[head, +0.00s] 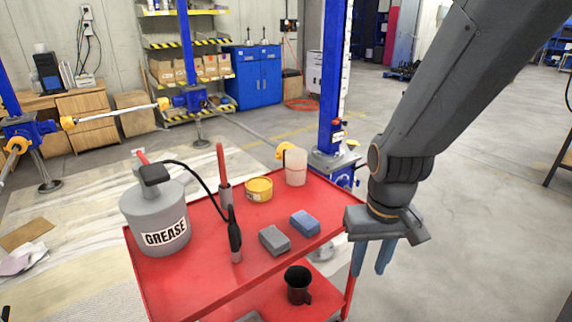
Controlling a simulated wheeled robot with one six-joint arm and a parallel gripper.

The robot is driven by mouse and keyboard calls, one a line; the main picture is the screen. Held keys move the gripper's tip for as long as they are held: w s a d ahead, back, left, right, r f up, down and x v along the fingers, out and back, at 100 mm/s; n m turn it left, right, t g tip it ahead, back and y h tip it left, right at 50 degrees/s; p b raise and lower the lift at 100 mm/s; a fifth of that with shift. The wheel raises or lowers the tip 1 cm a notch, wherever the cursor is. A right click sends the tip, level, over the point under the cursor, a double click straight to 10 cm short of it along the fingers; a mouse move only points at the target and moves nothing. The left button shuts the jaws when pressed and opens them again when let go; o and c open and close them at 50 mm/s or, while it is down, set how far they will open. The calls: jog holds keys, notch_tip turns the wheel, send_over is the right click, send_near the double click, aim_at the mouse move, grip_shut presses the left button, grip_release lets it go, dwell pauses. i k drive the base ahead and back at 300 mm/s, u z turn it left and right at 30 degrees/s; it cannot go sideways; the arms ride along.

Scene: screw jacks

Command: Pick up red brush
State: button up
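A thin upright red handle (221,161) with a grey lower part stands on the red cart, just right of the grease bucket; it looks like the red brush. Its lower end is partly hidden by the black hose and nozzle in front. My gripper (371,262) hangs at the right, beside the cart's right edge, fingers pointing down. The fingers are apart with nothing visible between them. It is well to the right of the brush and touches nothing.
The red cart (178,284) also carries a grease bucket (155,218), a nozzle (235,238), a yellow tin (258,188), a pale bottle (295,166), a grey block (274,240) and a blue block (305,223). A black mug (298,284) stands on the lower shelf.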

aim_at(219, 149)
jog(key=z, duration=1.55)
jog(key=k, duration=0.8)
jog(key=u, duration=1)
jog(key=i, duration=1)
jog(key=z, duration=0.05)
